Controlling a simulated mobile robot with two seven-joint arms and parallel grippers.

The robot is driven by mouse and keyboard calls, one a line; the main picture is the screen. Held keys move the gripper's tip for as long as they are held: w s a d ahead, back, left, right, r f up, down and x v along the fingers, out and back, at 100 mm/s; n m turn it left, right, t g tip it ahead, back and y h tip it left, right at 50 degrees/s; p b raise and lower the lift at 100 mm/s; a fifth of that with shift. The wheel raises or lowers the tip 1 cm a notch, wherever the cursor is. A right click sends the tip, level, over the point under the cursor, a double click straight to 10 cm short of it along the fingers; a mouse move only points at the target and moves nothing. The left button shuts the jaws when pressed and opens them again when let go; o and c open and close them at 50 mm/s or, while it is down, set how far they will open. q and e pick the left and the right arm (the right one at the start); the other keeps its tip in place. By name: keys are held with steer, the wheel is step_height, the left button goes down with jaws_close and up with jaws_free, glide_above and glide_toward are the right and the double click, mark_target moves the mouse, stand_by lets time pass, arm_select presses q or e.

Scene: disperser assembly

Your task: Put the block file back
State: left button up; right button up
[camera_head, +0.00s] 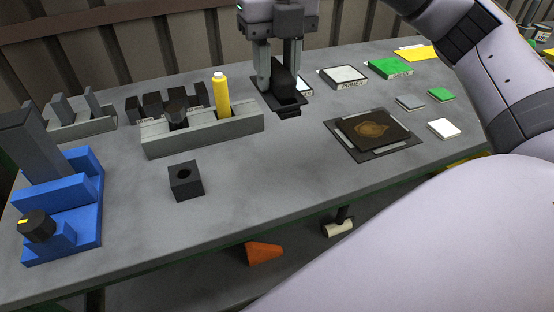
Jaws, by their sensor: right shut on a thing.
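My right gripper (278,82) points down at the back middle of the grey table. It is shut on a dark block (285,80), which looks like the block file. The block is right over a small dark flat mat (262,100); I cannot tell whether it touches the mat. The fingers hide part of the block. My left gripper is not in view.
A grey holder (205,138) with a yellow bottle (221,96) stands left of the gripper. A small black cube (185,181) is in front of it. A blue stand (75,210) is at far left. A dark mat with an emblem plate (373,130) lies at right.

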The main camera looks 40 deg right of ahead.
steer(key=shift+f+b, duration=1.4)
steer(key=shift+f, duration=6.7)
steer(key=shift+f, duration=0.15)
steer(key=o, duration=1)
